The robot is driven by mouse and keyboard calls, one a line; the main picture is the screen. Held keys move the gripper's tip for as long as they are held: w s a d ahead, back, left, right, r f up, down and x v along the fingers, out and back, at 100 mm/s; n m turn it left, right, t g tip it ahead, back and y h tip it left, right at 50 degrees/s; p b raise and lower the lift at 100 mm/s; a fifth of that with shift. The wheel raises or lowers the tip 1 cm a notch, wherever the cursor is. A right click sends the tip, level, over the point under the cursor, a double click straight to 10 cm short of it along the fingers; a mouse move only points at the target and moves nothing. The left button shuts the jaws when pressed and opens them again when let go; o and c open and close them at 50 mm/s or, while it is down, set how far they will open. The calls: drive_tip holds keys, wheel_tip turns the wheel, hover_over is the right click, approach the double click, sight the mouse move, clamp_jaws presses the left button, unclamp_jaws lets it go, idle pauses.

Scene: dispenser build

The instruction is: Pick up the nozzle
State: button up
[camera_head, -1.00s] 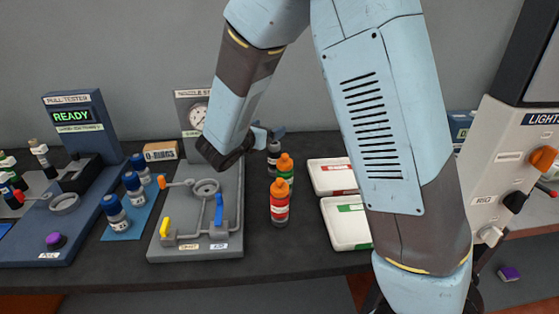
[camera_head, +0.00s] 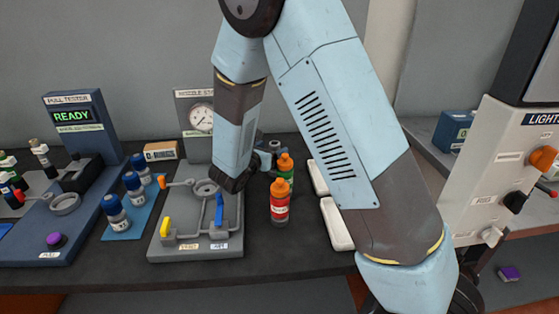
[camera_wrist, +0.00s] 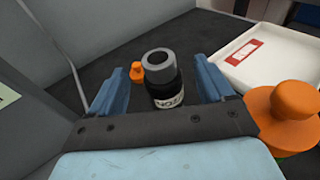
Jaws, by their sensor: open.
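A dark upright cylinder with a hollow grey top and a white label, likely the nozzle (camera_wrist: 164,86), stands on the dark bench in the wrist view. Its label is only partly readable. My gripper (camera_wrist: 164,74) is open, with one blue finger on each side of it and visible gaps. In the head view my gripper (camera_head: 264,158) is small and partly hidden by my wrist. It is around the cylinder's grey top (camera_head: 275,144), right of the nozzle stand (camera_head: 228,247); the cylinder's body is mostly hidden there.
A green bottle (camera_head: 285,166) and a red bottle (camera_head: 279,206), both orange-capped, stand close in front. An orange cap (camera_wrist: 290,112) is near my right finger in the wrist view. A white tray (camera_wrist: 265,80) lies to the right. A small orange item (camera_wrist: 137,71) is behind the cylinder.

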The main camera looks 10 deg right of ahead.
drive_tip(key=shift+x, duration=2.4)
drive_tip(key=shift+c, duration=0.2)
clamp_jaws()
